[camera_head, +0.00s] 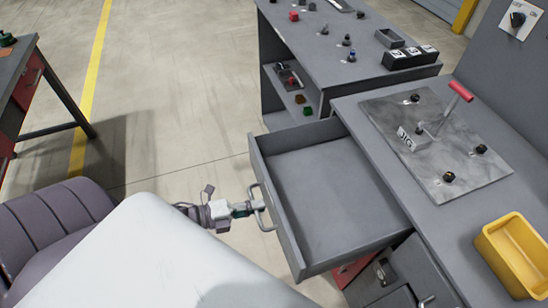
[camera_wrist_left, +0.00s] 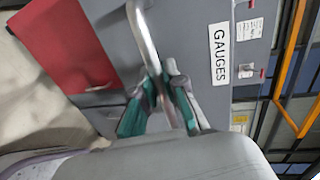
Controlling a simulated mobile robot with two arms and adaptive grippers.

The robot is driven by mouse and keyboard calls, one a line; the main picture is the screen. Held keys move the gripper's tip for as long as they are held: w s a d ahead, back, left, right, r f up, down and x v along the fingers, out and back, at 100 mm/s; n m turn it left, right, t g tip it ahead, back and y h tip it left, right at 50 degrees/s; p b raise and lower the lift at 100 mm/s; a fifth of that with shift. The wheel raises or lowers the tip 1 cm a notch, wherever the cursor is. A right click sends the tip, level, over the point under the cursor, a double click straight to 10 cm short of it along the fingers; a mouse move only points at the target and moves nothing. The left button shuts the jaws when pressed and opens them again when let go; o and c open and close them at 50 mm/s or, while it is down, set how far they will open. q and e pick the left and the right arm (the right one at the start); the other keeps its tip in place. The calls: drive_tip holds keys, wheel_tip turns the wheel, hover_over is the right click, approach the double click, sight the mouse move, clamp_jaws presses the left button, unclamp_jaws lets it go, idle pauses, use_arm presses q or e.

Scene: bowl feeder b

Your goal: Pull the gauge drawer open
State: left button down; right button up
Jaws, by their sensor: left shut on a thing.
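The grey gauge drawer (camera_head: 325,195) stands pulled well out of the workbench in the head view, and its inside looks empty. Its metal bar handle (camera_head: 258,207) is on the drawer front. My left gripper (camera_head: 250,208) is shut on this handle. In the left wrist view the green-padded fingers of my left gripper (camera_wrist_left: 162,85) close around the handle bar (camera_wrist_left: 147,38). The drawer front (camera_wrist_left: 185,40) carries a white GAUGES label (camera_wrist_left: 219,53). My right gripper is not in view.
A workbench (camera_head: 385,92) with a jig plate (camera_head: 390,120), a red-handled lever (camera_head: 460,91) and a yellow bin (camera_head: 515,255) lies right of the drawer. Another bench (camera_head: 290,40) with small parts stands behind. Open floor (camera_head: 190,110) lies beyond my arm.

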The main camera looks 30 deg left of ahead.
use_arm(q)
drive_tip(key=v, duration=0.3)
drive_tip(key=shift+s+a+f, duration=0.1)
drive_tip(key=shift+s+f, duration=0.05)
drive_tip(key=shift+f, duration=0.2)
drive_tip(key=c, duration=1.2)
unclamp_jaws()
drive_tip(key=v, duration=1.2)
drive_tip(key=shift+f, duration=0.1)
